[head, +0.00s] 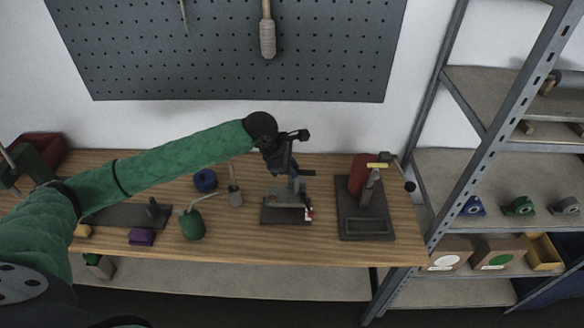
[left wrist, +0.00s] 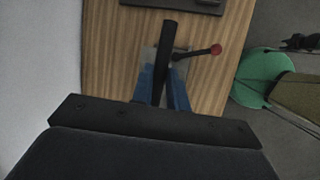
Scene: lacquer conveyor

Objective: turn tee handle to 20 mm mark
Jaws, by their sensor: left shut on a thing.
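My left gripper (head: 296,182) is over a small fixture with a dark base (head: 272,216) and a grey upper block (head: 284,196) near the middle of the bench. In the left wrist view its blue fingers (left wrist: 163,92) are shut on a dark bar, which looks like the tee handle (left wrist: 168,42). The bar sticks out past the fingertips. A thin lever with a red knob (left wrist: 216,49) juts out to the right beside the bar. The red knob also shows in the head view (head: 309,215). No scale or 20 mm mark is readable. My right gripper is not in view.
A second dark base (head: 367,228) with a red cylinder (head: 358,173) and a lever stands to the right. A green pot (head: 192,224), a blue roll (head: 205,180) and a purple block (head: 141,237) are to the left. The bench (head: 335,254) is bare along its front edge.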

